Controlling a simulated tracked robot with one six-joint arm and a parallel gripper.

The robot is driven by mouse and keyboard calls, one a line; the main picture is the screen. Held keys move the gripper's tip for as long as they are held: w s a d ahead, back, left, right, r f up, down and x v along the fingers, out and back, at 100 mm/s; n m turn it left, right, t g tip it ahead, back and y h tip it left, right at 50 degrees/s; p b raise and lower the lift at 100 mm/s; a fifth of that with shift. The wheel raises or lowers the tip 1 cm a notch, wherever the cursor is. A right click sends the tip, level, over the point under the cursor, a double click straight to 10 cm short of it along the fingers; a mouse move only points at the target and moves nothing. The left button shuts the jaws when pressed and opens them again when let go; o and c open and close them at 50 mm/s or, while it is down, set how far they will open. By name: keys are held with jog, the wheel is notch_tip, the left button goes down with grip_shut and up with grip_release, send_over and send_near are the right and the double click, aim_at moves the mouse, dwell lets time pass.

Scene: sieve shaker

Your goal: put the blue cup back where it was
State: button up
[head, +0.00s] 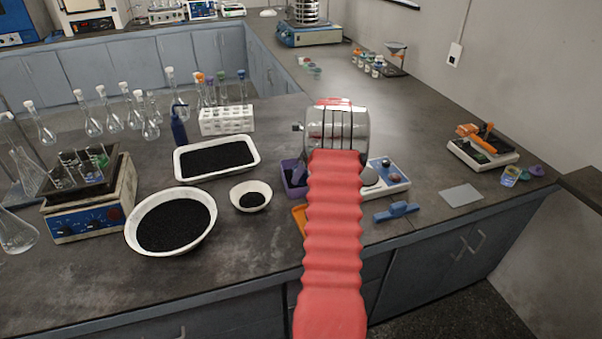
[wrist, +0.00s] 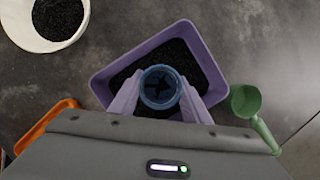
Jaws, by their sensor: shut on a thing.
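The blue cup (wrist: 161,84) is between the two pale fingers of my gripper (wrist: 160,92) in the wrist view, its open top facing the camera. Its inside is dark; I cannot tell whether granules lie in it. My gripper is shut on the cup, over a purple tub (wrist: 191,38) of black granules. I cannot tell whether the cup touches the granules. In the head view my arm hides the cup, the fingers and much of the purple tub (head: 287,172).
A small white bowl (head: 240,206) stands left of the tub, with a larger white bowl (head: 133,239) and white tray (head: 181,172) beyond. A green scoop (wrist: 246,100) lies right of the tub, an orange item (wrist: 42,124) at lower left. A balance (head: 393,177) stands right of my arm.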

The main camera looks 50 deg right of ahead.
jog(key=shift+a, duration=0.1)
jog(key=o, duration=1.1)
jog(key=v, duration=1.2)
